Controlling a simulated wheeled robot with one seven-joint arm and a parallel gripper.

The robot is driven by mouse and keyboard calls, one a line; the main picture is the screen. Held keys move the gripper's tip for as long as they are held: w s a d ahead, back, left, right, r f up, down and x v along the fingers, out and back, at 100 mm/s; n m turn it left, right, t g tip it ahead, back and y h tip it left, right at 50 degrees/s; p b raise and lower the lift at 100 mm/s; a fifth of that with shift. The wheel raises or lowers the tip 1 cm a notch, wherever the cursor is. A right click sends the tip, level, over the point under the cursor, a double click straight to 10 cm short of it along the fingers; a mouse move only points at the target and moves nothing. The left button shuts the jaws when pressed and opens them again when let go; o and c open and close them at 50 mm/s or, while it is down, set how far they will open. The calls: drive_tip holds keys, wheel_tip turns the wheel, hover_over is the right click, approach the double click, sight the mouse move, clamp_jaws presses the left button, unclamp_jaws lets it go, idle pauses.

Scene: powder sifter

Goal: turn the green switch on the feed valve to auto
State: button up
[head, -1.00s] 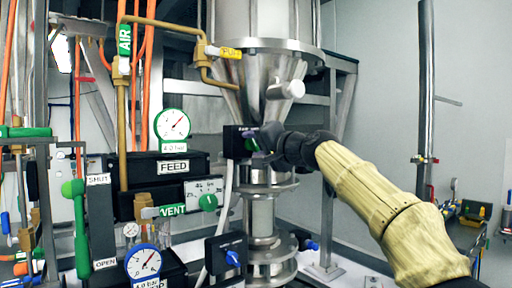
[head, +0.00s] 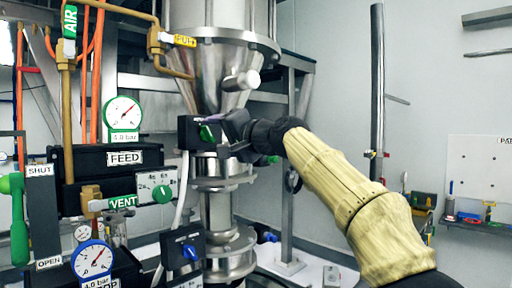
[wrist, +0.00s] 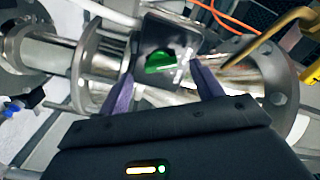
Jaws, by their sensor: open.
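The feed valve's switch box (head: 186,131) is a black box on the steel pipe below the cone. Its green switch (head: 207,133) is on the face toward my gripper. In the wrist view, the green switch (wrist: 160,60) shows on the dark box face (wrist: 150,88), with pale marks beside it that I cannot read. My gripper (wrist: 163,78) is open, its two purple fingers on either side of the switch. I cannot tell whether they touch it. In the head view, my gripper (head: 216,122) is close against the box from the right.
A black valve box with a blue knob (head: 190,251) sits below. The FEED gauge (head: 122,112), the VENT panel with a green knob (head: 162,193) and a green-handled lever (head: 18,220) stand left. A white-ended cylinder (head: 248,79) juts out above my gripper.

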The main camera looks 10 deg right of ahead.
drive_tip(key=b+v, duration=0.7)
drive_tip(key=v, duration=0.6)
drive_tip(key=shift+s, duration=0.35)
drive_tip(key=shift+d, duration=0.2)
drive_tip(key=w+f+g+h+p, duration=0.1)
drive_tip(key=w+f+g+h, duration=0.2)
drive_tip(key=f, duration=1.3)
drive_tip(key=w+f+g+h+p, duration=0.15)
drive_tip(key=w+f+h, duration=0.25)
drive_tip(key=f, duration=1.2)
drive_tip(key=s+d+f+n+g+h+p, duration=0.1)
drive_tip(key=s+d+f+n+g, duration=0.1)
drive_tip(key=s+f, duration=1)
drive_tip(key=s+d+f+n+g+h, duration=0.2)
drive_tip(key=s+f+g, duration=0.3)
drive_tip(key=s+f, duration=0.7)
wheel_tip(320, 180, down, 5)
drive_tip(key=shift+d+r+n+h+p, duration=0.1)
drive_tip(key=shift+d+n+h+p, duration=0.2)
drive_tip(key=shift+d+p, duration=0.1)
